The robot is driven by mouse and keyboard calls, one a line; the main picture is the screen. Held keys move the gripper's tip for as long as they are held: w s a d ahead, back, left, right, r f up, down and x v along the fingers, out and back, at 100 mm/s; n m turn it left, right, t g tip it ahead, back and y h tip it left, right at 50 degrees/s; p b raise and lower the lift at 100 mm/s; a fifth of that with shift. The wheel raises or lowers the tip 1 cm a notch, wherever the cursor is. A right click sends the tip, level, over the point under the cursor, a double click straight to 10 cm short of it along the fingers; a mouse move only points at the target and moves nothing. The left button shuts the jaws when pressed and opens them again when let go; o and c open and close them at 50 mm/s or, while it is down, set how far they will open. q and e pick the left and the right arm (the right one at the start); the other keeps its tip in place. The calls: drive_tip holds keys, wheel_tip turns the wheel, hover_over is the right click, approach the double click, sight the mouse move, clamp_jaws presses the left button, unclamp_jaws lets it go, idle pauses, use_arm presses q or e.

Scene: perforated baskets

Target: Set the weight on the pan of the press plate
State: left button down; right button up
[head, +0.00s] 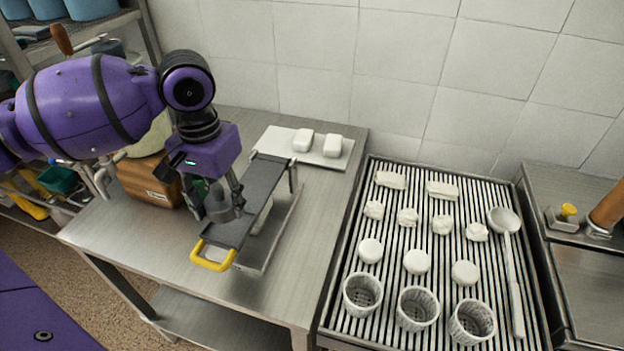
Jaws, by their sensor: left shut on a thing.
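My left gripper (216,200) points down over the near half of the press plate, shut on the weight (224,212), a small dark grey piece with a rounded body. The gripper fingers hide part of it. The press plate (266,184) is a long dark grey plate with a yellow handle (212,258) at its near end, above a pale metal base (270,245). The weight is over the plate near the handle end; I cannot tell whether it touches it. No separate pan rim shows clearly. My right gripper is out of view.
On the right, a slatted drain table (390,300) holds white lumps, discs, perforated baskets (417,308) and a ladle (508,250). The table's front right is clear.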

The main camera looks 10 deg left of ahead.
sight(217, 184)
use_arm(q)
drive_tip(key=shift+w+a+f, duration=0.1)
drive_tip(key=shift+w+f, duration=0.1)
drive_tip(key=shift+f, duration=0.75)
drive_tip(key=shift+w+a+f, duration=0.1)
drive_tip(key=shift+w+f, duration=0.1)
drive_tip(key=shift+f, duration=0.75)
drive_tip(key=shift+f, duration=0.55)
drive_tip(key=c, duration=0.9)
unclamp_jaws()
drive_tip(key=shift+c, duration=0.2)
drive_tip(key=shift+r, duration=0.4)
wheel_tip(217, 184, up, 12)
drive_tip(key=shift+r, duration=0.1)
